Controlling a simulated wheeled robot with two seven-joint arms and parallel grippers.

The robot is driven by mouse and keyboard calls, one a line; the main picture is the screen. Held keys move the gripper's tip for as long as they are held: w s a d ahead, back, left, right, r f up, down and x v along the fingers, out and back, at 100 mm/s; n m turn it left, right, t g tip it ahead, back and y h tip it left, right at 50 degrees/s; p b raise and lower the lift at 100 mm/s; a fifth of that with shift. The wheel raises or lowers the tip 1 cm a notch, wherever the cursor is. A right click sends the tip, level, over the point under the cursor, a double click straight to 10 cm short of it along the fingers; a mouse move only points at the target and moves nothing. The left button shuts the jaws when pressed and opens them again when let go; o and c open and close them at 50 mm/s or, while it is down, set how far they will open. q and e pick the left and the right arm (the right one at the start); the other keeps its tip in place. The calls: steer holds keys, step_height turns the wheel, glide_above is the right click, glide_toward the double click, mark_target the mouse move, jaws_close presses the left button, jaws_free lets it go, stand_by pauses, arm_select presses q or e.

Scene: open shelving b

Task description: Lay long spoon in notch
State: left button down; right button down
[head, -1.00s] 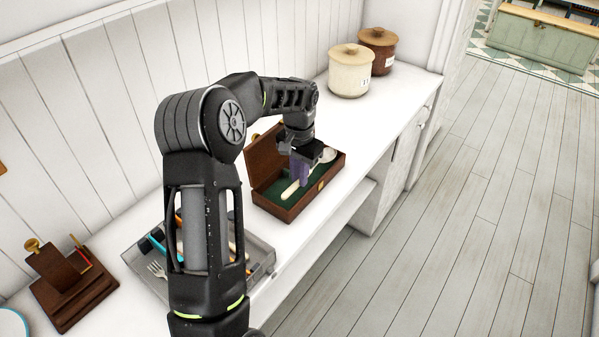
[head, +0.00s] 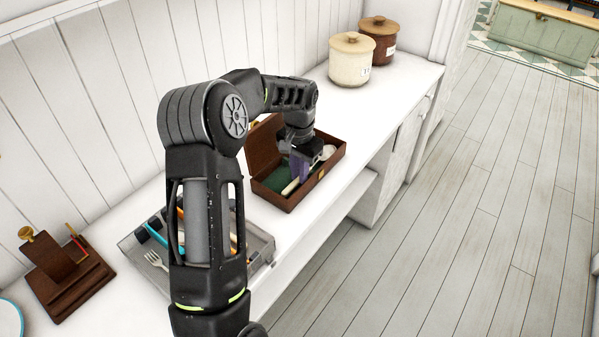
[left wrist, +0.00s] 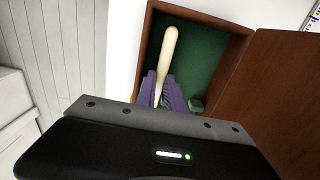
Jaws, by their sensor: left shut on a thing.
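The long spoon has a pale, cream-coloured handle (left wrist: 167,60); in the head view its handle end (head: 290,187) and part of its bowl (head: 328,152) show on either side of my gripper. My left gripper (head: 302,172) is shut on the spoon, its purple fingers (left wrist: 170,95) around the handle, inside the open wooden box. The box (head: 322,178) has a green lining (left wrist: 212,58) and its lid (head: 262,147) stands open at the back. The notch is hidden under the spoon and gripper, and I cannot tell whether the spoon touches the lining. My right gripper is out of view.
A grey cutlery tray (head: 262,247) with a fork and other utensils lies nearer on the white counter (head: 385,130), partly behind my arm. A dark wooden stand (head: 70,275) is at left. Cream (head: 350,62) and brown (head: 380,42) jars stand beyond the box.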

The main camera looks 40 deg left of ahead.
arm_select(q)
steer(key=c, duration=1.4)
jaws_free()
steer(key=shift+o, duration=0.2)
step_height(320, 180, up, 8)
steer(key=shift+f+b, duration=0.1)
steer(key=shift+b, duration=0.25)
